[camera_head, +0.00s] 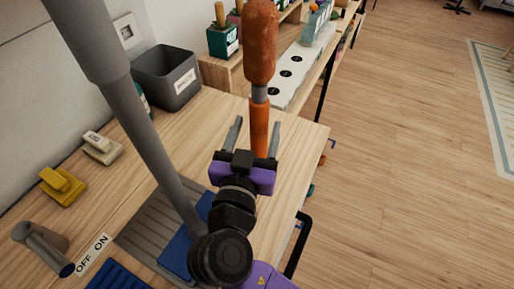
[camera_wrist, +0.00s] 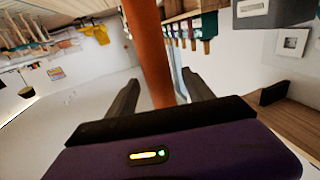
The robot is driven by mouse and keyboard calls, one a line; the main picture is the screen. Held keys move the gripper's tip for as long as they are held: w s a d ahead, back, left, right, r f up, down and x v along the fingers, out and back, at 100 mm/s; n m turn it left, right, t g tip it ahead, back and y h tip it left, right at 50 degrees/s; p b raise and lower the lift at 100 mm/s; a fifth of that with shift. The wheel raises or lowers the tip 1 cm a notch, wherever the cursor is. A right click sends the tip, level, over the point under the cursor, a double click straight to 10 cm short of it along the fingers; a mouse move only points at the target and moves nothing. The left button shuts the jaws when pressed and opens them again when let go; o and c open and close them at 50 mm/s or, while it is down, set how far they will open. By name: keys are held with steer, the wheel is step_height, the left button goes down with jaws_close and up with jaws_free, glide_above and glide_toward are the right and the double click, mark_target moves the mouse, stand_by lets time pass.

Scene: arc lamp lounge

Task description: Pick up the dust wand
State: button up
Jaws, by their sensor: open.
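The dust wand has a fuzzy rust-orange head (camera_head: 262,42) and a smooth orange handle (camera_head: 259,125), joined by a short grey collar. It stands nearly upright in the head view, head at the top. My gripper (camera_head: 254,128) is open, with its two dark fingers on either side of the handle. In the wrist view the handle (camera_wrist: 150,50) comes down between the spread fingers of my gripper (camera_wrist: 162,88), with space showing on both sides. The handle's lower end is hidden behind my gripper's body, so I cannot see what supports it.
A wooden bench (camera_head: 195,130) runs beneath my arm. It holds a dark grey bin (camera_head: 168,80), a yellow block-like item (camera_head: 62,186) and a pale one (camera_head: 102,147). A shelf with potted items (camera_head: 223,38) stands behind. Open wooden floor (camera_head: 410,150) lies right.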

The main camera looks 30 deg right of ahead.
steer(key=p+x, duration=0.1)
steer(key=x, duration=0.4)
steer(key=shift+d+r, duration=0.1)
steer(key=shift+r, duration=0.1)
jaws_close()
stand_by(1.2)
